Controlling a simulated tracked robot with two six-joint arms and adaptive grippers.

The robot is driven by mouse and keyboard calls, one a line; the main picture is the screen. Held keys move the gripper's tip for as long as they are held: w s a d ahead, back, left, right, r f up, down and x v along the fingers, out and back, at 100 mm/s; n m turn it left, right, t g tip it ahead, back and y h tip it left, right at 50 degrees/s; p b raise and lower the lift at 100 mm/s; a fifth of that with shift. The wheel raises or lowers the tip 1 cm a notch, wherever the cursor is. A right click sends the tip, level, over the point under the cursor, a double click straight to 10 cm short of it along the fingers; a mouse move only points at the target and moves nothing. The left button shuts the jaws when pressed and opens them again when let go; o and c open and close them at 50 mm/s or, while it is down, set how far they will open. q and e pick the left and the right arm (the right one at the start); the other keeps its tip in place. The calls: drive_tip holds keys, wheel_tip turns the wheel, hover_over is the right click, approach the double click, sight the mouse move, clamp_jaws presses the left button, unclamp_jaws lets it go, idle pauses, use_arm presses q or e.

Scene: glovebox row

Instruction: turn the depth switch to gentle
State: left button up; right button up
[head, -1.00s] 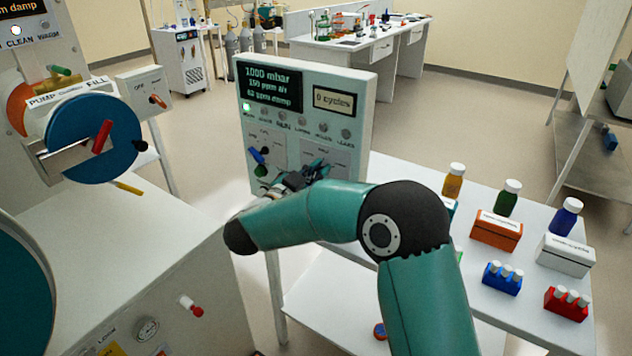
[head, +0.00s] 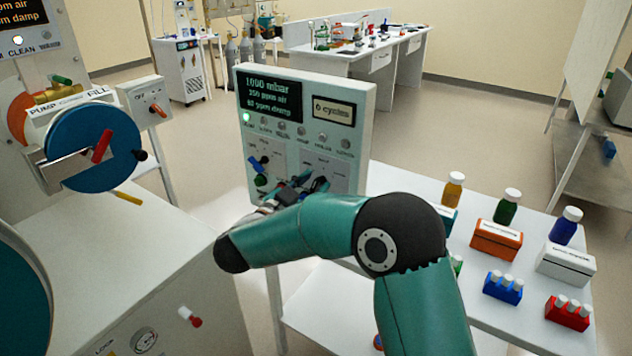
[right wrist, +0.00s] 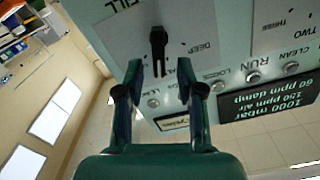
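The control panel (head: 305,100) stands upright on the white table, with a dark screen, a row of small buttons and switches below. In the right wrist view a black switch lever (right wrist: 158,45) sits on the panel's pale plate, with the word DEEP to its right; the panel appears upside down there. No "gentle" label is readable. My right gripper (right wrist: 160,78) is open, its two fingertips apart on either side of the lever's lower end; contact cannot be told. In the head view my right gripper (head: 300,190) hides part of the panel's lower right. My left gripper is not in view.
Beside the panel, the white table (head: 400,190) holds bottles, an orange box (head: 495,240), a white box (head: 565,262) and blue and red vial racks. At left is a machine with a blue disc (head: 95,148). Open floor lies behind.

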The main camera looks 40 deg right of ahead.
drive_tip(key=v, duration=1)
drive_tip(key=shift+f, duration=0.1)
